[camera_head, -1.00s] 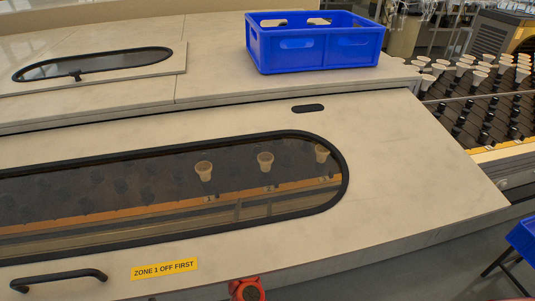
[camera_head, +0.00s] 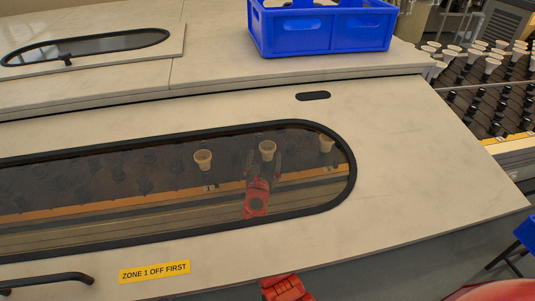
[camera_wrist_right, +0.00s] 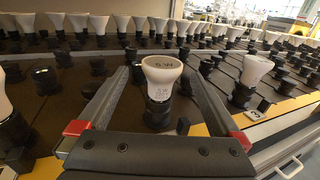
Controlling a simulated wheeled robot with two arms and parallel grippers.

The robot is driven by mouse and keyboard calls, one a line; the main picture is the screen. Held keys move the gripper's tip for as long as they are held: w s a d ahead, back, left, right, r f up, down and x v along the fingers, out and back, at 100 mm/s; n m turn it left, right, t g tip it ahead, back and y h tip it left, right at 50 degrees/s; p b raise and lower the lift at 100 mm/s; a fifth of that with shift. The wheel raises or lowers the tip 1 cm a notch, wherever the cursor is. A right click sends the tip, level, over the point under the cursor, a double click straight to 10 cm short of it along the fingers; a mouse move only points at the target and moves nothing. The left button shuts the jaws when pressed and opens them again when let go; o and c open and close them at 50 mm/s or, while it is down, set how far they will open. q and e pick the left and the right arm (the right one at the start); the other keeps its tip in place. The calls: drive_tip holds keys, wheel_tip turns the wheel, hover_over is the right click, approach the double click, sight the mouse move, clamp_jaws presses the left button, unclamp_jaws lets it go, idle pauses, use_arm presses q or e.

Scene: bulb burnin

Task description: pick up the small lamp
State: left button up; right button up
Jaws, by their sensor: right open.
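A small white lamp (camera_head: 267,148) stands upright in a black socket (camera_wrist_right: 158,112), seen through the dark window. In the right wrist view the lamp (camera_wrist_right: 162,70) has a wide round top with faint print. My right gripper (camera_head: 263,164) is under the window at this lamp. Its fingers (camera_wrist_right: 160,82) are open, one on each side of the lamp's socket. I cannot tell whether they touch it. Similar lamps stand to the left (camera_head: 203,159) and right (camera_head: 326,143) of it. My left gripper is not in view.
The oval window (camera_head: 110,235) sits in a pale cover, with a black handle (camera_head: 45,283) and a "ZONE 1 OFF FIRST" label (camera_head: 155,271). A blue crate (camera_head: 320,32) stands on top. Many more lamps (camera_wrist_right: 97,24) stand in rows behind, and a numbered tag (camera_wrist_right: 254,114) is at right.

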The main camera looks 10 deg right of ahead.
drive_tip(key=b+x, duration=0.1)
drive_tip(key=x, duration=0.4)
drive_tip(key=shift+w+d+r+b, duration=0.1)
drive_tip(key=shift+d+b, duration=0.1)
drive_tip(key=shift+b, duration=0.15)
drive_tip(key=c, duration=1.3)
